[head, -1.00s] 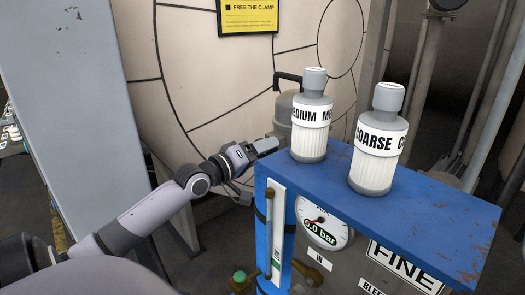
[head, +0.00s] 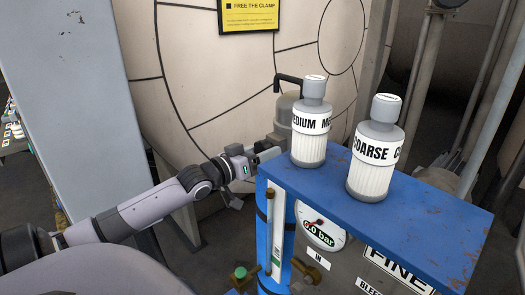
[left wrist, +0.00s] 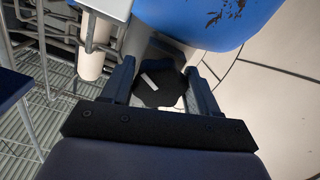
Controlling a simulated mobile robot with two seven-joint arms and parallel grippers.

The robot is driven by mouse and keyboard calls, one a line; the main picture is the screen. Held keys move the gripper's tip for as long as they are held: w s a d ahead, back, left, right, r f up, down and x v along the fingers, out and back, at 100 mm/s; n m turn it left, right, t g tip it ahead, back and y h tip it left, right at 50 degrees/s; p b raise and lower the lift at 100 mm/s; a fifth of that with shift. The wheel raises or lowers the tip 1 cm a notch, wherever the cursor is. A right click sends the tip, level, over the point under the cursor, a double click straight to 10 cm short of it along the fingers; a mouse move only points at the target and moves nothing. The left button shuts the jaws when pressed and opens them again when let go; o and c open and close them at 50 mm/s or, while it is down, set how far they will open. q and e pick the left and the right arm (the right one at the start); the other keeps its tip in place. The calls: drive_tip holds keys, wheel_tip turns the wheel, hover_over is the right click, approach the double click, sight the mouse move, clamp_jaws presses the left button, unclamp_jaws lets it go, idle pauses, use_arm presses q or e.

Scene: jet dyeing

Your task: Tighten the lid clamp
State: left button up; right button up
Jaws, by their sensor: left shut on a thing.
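My left gripper (head: 266,153) reaches in from the left to the far left corner of the blue-topped cabinet, beside the grey vessel. In the left wrist view its two fingers (left wrist: 162,90) stand on either side of a black knob (left wrist: 160,92) with a white mark, and it is shut on this knob. The knob cannot be made out in the head view. I cannot tell for sure that the knob belongs to the lid clamp. A yellow sign reading "FREE THE CLAMP" (head: 248,14) hangs on the large pale round wall. My right gripper is not in view.
White bottles marked MEDIUM (head: 308,140) and COARSE (head: 372,165) stand on the blue cabinet top (head: 440,215), close to my left gripper. A grey vessel (head: 284,108) with a black handle is behind. A gauge (head: 320,231) reads 0.0 bar. A grey column (head: 70,90) stands at left.

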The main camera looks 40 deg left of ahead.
use_arm(q)
drive_tip(key=shift+f, duration=0.1)
idle(0.3)
drive_tip(key=o, duration=1)
drive_tip(key=shift+s, duration=0.1)
drive_tip(key=shift+s+a, duration=0.15)
drive_tip(key=shift+s, duration=1.6)
drive_tip(key=shift+s+a, duration=0.15)
drive_tip(key=shift+s, duration=1.6)
